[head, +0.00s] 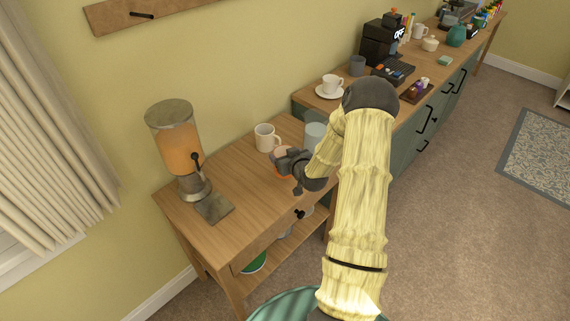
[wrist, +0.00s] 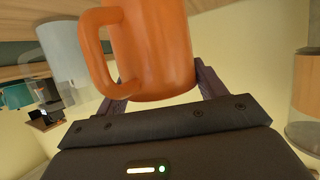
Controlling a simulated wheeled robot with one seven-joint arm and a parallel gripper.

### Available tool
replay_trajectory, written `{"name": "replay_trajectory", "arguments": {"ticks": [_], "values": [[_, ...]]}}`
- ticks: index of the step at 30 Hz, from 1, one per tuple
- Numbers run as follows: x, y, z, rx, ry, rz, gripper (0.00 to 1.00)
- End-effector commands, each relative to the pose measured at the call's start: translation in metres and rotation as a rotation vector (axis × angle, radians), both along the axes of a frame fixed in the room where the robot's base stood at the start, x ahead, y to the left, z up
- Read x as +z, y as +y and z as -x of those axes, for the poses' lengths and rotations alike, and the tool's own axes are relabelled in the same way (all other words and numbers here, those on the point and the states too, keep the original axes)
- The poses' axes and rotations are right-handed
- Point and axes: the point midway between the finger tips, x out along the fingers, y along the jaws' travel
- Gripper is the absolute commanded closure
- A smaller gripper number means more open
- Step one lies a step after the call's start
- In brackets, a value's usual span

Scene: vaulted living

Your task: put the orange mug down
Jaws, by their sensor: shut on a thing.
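The orange mug (wrist: 155,50) fills the upper middle of the wrist view, with its handle on the left. My gripper (wrist: 160,88) is shut on it, with a dark finger on each side. In the head view only a little of the orange mug (head: 278,177) shows, by my gripper (head: 283,164), above the front part of the wooden side table (head: 240,184). The gripper hides most of the mug there. I cannot tell whether its base touches the tabletop.
A white mug (head: 265,138) stands behind my gripper and a pale blue glass (head: 315,134) to its right. A drink dispenser (head: 180,150) stands at the table's left. Bare tabletop lies between dispenser and gripper. A longer cabinet with a cup on a saucer (head: 329,92) adjoins at right.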

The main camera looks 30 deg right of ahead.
Motion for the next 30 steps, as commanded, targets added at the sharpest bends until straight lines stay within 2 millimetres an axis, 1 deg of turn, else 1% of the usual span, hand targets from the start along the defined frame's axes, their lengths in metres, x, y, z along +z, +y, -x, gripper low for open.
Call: {"name": "replay_trajectory", "arguments": {"ticks": [2, 10, 16, 23, 24, 26, 27, 30], "values": [[-0.005, -0.001, 0.0, -0.001, 0.0, -0.001, 0.71], [-0.037, -0.005, 0.002, -0.008, 0.001, -0.001, 0.71], [-0.04, -0.01, 0.003, -0.016, -0.002, 0.001, 0.71], [-0.044, -0.003, 0.001, -0.005, -0.002, 0.001, 0.71], [-0.044, -0.002, 0.001, -0.004, 0.001, 0.0, 0.24], [-0.044, -0.001, 0.001, -0.002, 0.001, 0.0, 0.12], [-0.044, -0.001, 0.001, -0.001, 0.001, -0.001, 0.08], [-0.044, 0.0, 0.0, 0.0, 0.001, 0.0, 0.08]]}}
